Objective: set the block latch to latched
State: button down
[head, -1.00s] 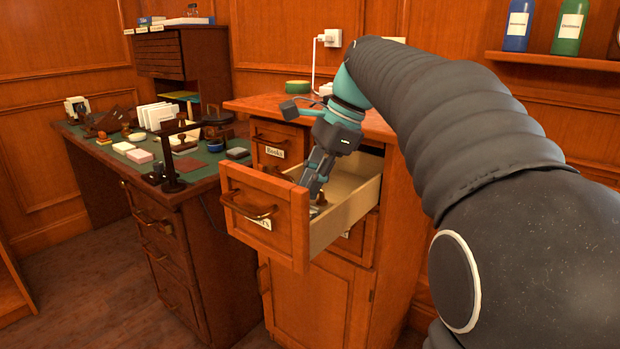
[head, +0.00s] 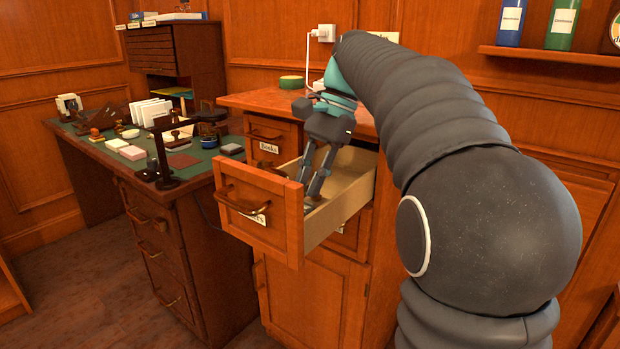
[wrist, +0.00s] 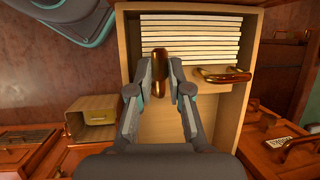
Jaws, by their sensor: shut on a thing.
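My gripper (head: 312,198) reaches down into the open drawer (head: 338,208) of the wooden cabinet. In the wrist view my gripper (wrist: 162,78) has its fingers around a shiny copper-brown rounded bar (wrist: 160,68) and is shut on it. The bar stands over the drawer's floor, beside several pale slats or cards (wrist: 190,40). A second brown bar on a brass-coloured mount (wrist: 225,75) lies to its right, apart from the fingers. I cannot tell which part, if any, is the block latch or how it is set. The drawer's front hides the fingertips in the head view.
The drawer's front panel (head: 262,205) and side walls stand close around my gripper. A green-topped desk (head: 105,150) with stamps, cards and a black stand (head: 165,165) is at left. A green round tin (head: 291,82) sits on the cabinet top (head: 255,101).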

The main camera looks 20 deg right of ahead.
dwell(0.3)
jog(key=c, duration=1.1)
grip_release()
